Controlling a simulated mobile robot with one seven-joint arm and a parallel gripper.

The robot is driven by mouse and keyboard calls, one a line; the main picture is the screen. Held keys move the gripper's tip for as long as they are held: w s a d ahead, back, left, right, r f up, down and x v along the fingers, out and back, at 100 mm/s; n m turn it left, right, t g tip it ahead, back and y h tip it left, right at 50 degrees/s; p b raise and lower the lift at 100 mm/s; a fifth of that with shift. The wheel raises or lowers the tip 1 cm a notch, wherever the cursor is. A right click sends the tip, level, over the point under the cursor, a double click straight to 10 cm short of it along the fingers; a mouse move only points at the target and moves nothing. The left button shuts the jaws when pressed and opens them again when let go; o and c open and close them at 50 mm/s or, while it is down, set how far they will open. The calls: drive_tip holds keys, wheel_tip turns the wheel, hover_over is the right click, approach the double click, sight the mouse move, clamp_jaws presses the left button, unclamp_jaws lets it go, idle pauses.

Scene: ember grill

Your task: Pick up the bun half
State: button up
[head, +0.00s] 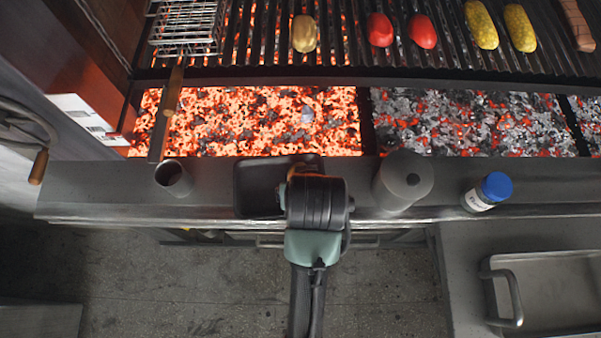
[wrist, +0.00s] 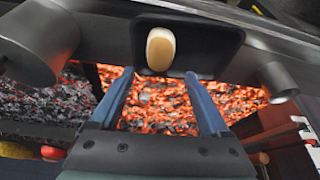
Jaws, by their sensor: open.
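The tray also shows in the head view (head: 247,190) on the steel ledge, partly covered by my arm, and the bun half is hidden there. My gripper (wrist: 159,74) is open and empty. Its two blue fingers point toward the tray, one on each side of the bun half in the picture, apart from it. My fingers are hidden in the head view.
Glowing coals (head: 250,120) lie just behind the ledge. A grey cup (head: 173,178) stands left of the tray; a grey canister (head: 403,180) and a blue-capped jar (head: 488,192) stand right. Food, including red peppers (head: 380,30), and a wire basket (head: 187,28) are on the grill.

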drive_tip(key=x, duration=0.6)
drive_tip(key=shift+w, duration=0.1)
drive_tip(key=shift+w+x, duration=0.1)
drive_tip(key=shift+x, duration=1.25)
drive_tip(key=shift+w+x, duration=0.15)
drive_tip(key=shift+x, duration=1.15)
drive_tip(key=shift+a+r, duration=0.1)
drive_tip(key=c, duration=1)
